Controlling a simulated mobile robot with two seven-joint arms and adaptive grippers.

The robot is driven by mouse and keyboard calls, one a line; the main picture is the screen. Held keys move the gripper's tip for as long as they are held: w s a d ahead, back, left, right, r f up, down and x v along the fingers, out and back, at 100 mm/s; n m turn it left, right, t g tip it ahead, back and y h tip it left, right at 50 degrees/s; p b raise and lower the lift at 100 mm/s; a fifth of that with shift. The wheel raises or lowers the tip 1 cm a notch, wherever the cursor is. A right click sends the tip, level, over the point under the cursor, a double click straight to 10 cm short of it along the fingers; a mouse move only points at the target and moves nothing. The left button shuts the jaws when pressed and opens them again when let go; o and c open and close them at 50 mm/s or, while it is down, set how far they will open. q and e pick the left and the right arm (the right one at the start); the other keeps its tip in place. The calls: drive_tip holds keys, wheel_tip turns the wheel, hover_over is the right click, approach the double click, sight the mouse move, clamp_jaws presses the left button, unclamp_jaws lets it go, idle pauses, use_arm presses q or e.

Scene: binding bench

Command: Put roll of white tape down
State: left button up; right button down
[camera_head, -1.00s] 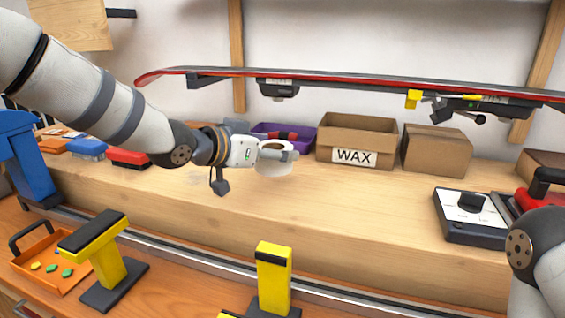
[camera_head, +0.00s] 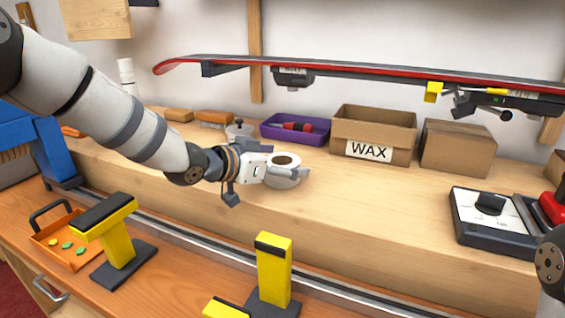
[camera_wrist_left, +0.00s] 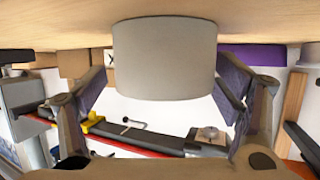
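The roll of white tape (camera_head: 284,161) is upright, hole up, at the wooden bench shelf (camera_head: 330,210), left of the wax box. Its underside is low at the shelf's surface; I cannot tell for sure whether it touches. My left gripper (camera_head: 283,175) reaches in from the left with its fingers around the roll. In the left wrist view, the roll (camera_wrist_left: 165,60) sits between the two finger pads, which lie close against its sides. My right gripper is out of view; only part of my right arm shows at the lower right edge.
Behind stand a purple tray (camera_head: 318,137), the wax box (camera_head: 345,125) and a plain carton (camera_head: 458,150). A ski (camera_head: 390,76) hangs above. A black-and-white device (camera_head: 490,217) sits right. Yellow stands (camera_head: 274,270) are in front. The shelf right of the roll is clear.

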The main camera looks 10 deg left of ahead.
use_arm(q)
drive_tip(key=shift+a+r, duration=0.1)
drive_tip(key=shift+r, duration=0.1)
drive_tip(key=v, duration=1.2)
drive_tip(key=shift+p, duration=0.4)
drive_tip(key=shift+f, duration=0.15)
